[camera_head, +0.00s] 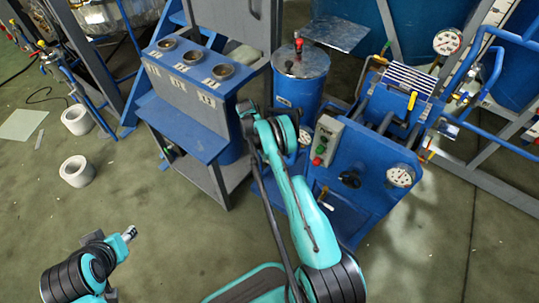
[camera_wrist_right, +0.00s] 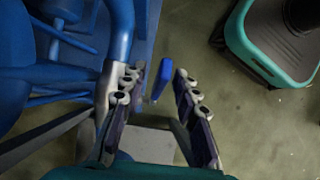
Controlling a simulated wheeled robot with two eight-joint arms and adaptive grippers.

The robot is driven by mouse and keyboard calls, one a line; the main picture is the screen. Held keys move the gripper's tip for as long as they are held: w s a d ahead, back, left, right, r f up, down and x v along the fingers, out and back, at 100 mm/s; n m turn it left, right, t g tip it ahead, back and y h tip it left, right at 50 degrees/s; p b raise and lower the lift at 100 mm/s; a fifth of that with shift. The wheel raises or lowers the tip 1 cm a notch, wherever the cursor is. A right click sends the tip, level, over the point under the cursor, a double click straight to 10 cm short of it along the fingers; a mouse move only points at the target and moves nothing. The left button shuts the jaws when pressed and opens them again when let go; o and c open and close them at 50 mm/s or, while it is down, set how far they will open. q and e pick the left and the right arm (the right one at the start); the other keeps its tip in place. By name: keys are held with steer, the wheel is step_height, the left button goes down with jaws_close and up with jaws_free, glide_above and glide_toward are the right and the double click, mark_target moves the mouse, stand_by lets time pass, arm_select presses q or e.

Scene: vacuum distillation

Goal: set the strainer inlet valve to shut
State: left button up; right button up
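A small blue lever handle (camera_wrist_right: 162,78) shows in the right wrist view; it looks like the valve's handle, though no label is readable. My right gripper (camera_wrist_right: 158,95) is open, with one finger on each side of the handle and visible gaps to it. A blue pipe (camera_wrist_right: 119,30) with a metal section runs just left of the left finger. In the head view my right arm reaches over the blue equipment, and its gripper and the valve cannot be made out. My left gripper (camera_head: 128,233) hangs low at the left over the floor; its finger opening is unclear.
A blue cabinet with a gauge (camera_head: 400,176) and a control box (camera_head: 326,139) stand right of my right arm. A blue drum (camera_head: 300,82) stands behind it. A blue bench (camera_head: 190,75) stands to the left. Two white rings (camera_head: 77,171) lie on open floor.

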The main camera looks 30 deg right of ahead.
step_height(320, 180, up, 10)
steer(key=shift+f, duration=0.1)
stand_by(0.4)
steer(key=shift+d+f+t+p, duration=0.2)
steer(key=shift+f+t+p, duration=0.1)
steer(key=shift+t+p, duration=0.2)
steer(key=t+p, duration=0.1)
steer(key=f+t+y+p, duration=0.1)
steer(key=shift+s+t+y, duration=0.2)
steer(key=shift+t+y, duration=0.1)
steer(key=shift+t, duration=0.1)
steer(key=shift+f+t, duration=0.1)
steer(key=shift+t, duration=0.4)
steer(key=shift+a+f, duration=0.15)
steer(key=shift+f, duration=0.1)
step_height(320, 180, down, 8)
steer(key=b, duration=0.3)
steer(key=shift+w+r, duration=0.1)
steer(key=shift+r, duration=0.1)
